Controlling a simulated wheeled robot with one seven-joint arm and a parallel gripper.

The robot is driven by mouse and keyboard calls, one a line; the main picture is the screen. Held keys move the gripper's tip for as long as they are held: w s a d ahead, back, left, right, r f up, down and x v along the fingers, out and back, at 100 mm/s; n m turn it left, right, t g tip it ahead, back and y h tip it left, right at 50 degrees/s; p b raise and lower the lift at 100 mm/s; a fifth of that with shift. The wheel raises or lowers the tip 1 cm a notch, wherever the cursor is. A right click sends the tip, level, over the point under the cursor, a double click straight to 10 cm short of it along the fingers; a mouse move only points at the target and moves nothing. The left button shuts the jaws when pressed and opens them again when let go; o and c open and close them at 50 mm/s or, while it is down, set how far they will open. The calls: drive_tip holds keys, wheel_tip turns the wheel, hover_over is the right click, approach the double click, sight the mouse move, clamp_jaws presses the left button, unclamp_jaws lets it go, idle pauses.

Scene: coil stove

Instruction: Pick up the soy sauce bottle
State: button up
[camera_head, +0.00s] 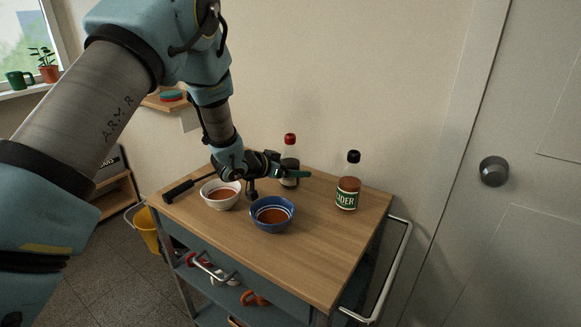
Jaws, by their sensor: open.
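A bottle with a red cap and dark contents (290,153), which I take to be the soy sauce bottle, stands upright at the back of the wooden cart top (300,262). My gripper (279,184) is open just in front of it, and one finger crosses the bottle's lower part in the picture. I cannot tell whether the finger touches it. The bottle's label is partly hidden. A second bottle (347,193), with a black cap and a green label that seems to read "CIDER", stands upright to the right.
A white bowl (220,203) and a blue bowl (272,226), both with reddish-brown contents, stand below and near my gripper. A black-handled tool (178,190) lies at the left edge. The cart top's front right is clear. A rail (400,265) and door (530,220) are right.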

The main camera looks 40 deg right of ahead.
drive_tip(key=shift+x, duration=1.25)
drive_tip(key=shift+w, duration=0.1)
drive_tip(key=shift+c, duration=0.2)
clamp_jaws()
drive_tip(key=shift+r, duration=0.1)
